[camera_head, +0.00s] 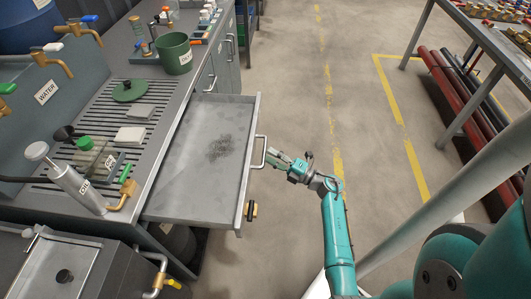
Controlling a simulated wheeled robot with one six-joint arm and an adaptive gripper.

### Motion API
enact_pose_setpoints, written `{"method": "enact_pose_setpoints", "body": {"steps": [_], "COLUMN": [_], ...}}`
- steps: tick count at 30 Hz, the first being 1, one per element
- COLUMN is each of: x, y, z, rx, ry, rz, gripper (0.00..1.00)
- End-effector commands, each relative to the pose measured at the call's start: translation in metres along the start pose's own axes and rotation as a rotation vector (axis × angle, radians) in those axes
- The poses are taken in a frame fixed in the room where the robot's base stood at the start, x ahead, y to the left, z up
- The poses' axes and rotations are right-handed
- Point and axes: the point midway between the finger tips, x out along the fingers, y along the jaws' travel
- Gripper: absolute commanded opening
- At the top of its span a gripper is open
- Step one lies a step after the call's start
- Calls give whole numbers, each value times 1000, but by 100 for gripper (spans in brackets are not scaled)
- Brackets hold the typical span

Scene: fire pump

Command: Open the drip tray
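The drip tray (207,150) is a shallow grey metal tray, pulled out like a drawer from under the slatted bench top at the left. A dark stain marks its floor. Its front panel carries a bar handle (259,152) on the right side. My gripper (277,158) is at the end of my teal arm, just right of the handle. Its fingertips lie close to the handle; whether they touch it is hard to tell. The fingers are too small to show clearly whether they are open or shut.
The slatted bench top (120,115) holds a green container (175,54), a green lid (129,91) and a silver pump bottle (68,180). A brass fitting (251,210) sits by the tray's front corner. Floor to the right is clear up to a rack of red pipes (455,100).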

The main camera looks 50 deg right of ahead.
Motion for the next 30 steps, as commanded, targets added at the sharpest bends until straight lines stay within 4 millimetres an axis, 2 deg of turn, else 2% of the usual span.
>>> {"method": "enact_pose_setpoints", "body": {"steps": [3,9,30], "x": [-20,-39,-42], "y": [0,0,0], "z": [1,1,0], "rx": [-1,-1,-1], "ry": [-4,-2,0], "rz": [0,1,1], "gripper": [39,39,39]}}
